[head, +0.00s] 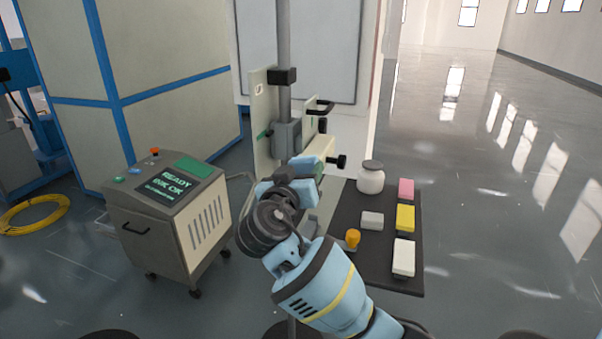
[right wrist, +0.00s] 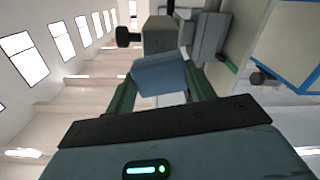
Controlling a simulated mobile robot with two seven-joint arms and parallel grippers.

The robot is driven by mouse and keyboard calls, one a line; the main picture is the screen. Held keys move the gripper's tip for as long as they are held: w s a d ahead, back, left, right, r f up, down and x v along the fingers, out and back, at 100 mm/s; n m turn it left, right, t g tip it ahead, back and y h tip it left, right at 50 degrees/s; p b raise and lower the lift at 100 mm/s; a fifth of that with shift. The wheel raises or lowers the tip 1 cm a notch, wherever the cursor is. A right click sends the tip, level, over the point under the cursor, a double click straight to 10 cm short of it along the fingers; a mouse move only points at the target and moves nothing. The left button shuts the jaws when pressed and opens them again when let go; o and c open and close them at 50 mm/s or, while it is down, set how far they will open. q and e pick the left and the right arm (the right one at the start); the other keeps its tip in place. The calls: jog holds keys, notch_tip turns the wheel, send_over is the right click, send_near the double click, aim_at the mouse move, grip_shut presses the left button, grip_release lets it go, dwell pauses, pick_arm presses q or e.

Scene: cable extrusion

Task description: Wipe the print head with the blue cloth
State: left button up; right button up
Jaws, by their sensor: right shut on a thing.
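My right gripper (right wrist: 160,78) is shut on the blue cloth (right wrist: 158,73), a folded pad between its dark green fingers in the right wrist view. The beige print head (right wrist: 160,36), with a black knob on its side, is just beyond the cloth. Whether they touch I cannot tell. In the head view the print head (head: 320,152) sits on a grey post, and my right arm reaches up to just below it. My wrist largely hides the gripper and cloth there. My left gripper is not in view.
A dark mat (head: 387,268) at the right holds a white jar (head: 371,178), pink (head: 406,188), yellow (head: 405,217) and white blocks, and an orange-topped item (head: 352,238). A wheeled printer unit (head: 165,215) stands at the left. The floor at the far right is clear.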

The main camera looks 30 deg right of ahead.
jog(key=shift+w+d, duration=0.25)
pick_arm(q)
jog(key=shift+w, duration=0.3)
pick_arm(e)
jog(key=shift+w+d, duration=0.25)
jog(key=shift+d, duration=0.05)
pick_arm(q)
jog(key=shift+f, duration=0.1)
pick_arm(e)
jog(key=shift+f, duration=0.1)
